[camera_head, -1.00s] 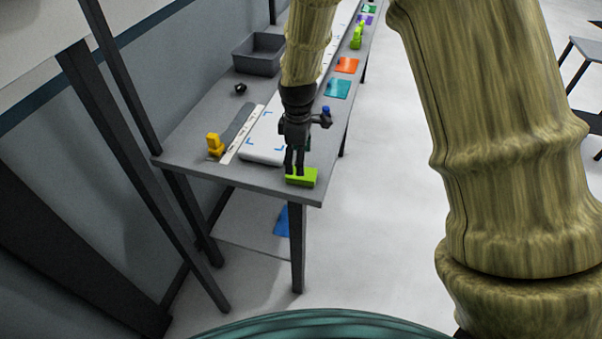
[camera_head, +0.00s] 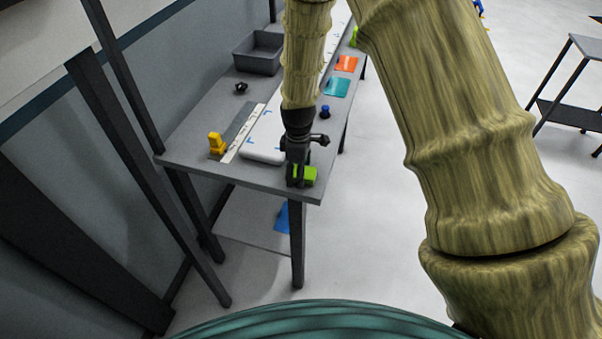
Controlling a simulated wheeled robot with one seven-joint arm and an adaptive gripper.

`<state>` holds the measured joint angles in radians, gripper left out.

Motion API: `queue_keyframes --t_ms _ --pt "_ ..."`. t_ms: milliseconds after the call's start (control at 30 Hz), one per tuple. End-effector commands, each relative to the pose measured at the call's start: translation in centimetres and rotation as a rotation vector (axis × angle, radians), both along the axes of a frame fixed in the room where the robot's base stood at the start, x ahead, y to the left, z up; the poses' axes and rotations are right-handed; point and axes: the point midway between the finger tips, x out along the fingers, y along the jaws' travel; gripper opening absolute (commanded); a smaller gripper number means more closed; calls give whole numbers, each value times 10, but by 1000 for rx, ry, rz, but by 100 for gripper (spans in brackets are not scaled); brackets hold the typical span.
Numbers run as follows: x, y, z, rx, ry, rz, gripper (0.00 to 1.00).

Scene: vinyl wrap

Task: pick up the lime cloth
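The lime cloth (camera_head: 310,175) lies at the near right corner of the grey table, a small bright green block shape partly hidden behind my gripper. My gripper (camera_head: 296,184) points down at the cloth, with its dark fingers overlapping the cloth's left part in the head view. The fingers are small and dark here, so I cannot tell whether they are open or shut on the cloth.
The grey table (camera_head: 188,147) holds a white roll (camera_head: 262,155), a yellow tool (camera_head: 216,144), a grey bin (camera_head: 259,52), a blue knob-like item (camera_head: 325,111), a teal cloth (camera_head: 337,87) and an orange cloth (camera_head: 346,63). A blue item (camera_head: 282,218) lies on the lower shelf.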

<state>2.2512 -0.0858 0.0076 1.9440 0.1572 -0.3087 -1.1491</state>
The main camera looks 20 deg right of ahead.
Motion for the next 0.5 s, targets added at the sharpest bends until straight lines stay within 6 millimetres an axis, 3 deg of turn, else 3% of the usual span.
queue_keyframes --t_ms 133,333,500 --pt "0 0 0 0 0 0 71" --pt "0 0 0 0 0 0 35" --pt "0 0 0 0 0 0 33"
